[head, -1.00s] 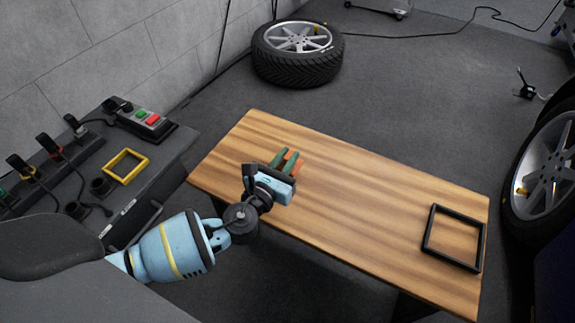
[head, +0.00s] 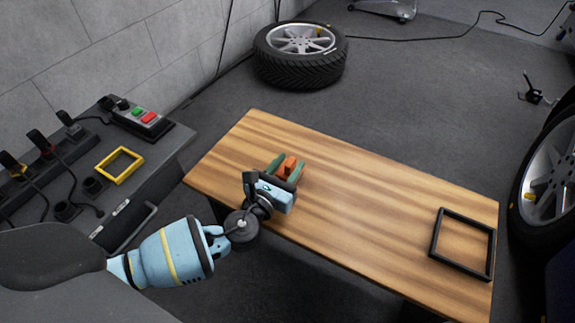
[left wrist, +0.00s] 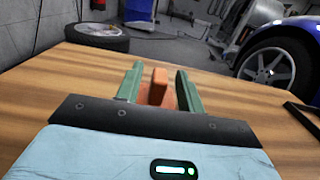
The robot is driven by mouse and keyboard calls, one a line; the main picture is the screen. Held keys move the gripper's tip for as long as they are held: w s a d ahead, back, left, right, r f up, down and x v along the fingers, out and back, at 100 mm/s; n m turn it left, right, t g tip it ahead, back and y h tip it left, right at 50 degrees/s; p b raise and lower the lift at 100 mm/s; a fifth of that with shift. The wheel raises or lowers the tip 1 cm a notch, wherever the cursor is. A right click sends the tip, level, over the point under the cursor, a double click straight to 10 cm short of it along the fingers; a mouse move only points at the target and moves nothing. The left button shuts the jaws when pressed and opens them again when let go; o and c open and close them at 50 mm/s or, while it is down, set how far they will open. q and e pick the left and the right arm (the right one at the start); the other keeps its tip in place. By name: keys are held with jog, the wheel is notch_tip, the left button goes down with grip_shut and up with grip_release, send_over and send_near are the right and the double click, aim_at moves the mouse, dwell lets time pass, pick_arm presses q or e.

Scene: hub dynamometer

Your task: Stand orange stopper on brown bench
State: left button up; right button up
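The orange stopper (head: 290,166) appears to stand upright on the brown bench (head: 380,210), near its left part. It has a narrow knob above a wider base, and it also shows in the left wrist view (left wrist: 159,88). My left gripper (head: 286,168) reaches over the bench's near edge. Its two green fingers are spread, one on each side of the stopper, with gaps beside the knob. Whether the fingers touch the base is unclear, as the gripper body hides its lower near side. My right gripper is in neither view.
A black square frame (head: 434,245) lies at the bench's right end. A grey cabinet at left carries a yellow frame (head: 119,179) and a button box (head: 144,119). A wheel (head: 299,68) lies on the floor behind. The middle of the bench is clear.

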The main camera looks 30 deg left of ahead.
pick_arm(q)
jog(key=shift+s, duration=0.45)
jog(key=s+p, duration=0.2)
jog(key=s, duration=0.8)
jog(key=shift+a, duration=0.2)
jog(key=shift+s, duration=0.55)
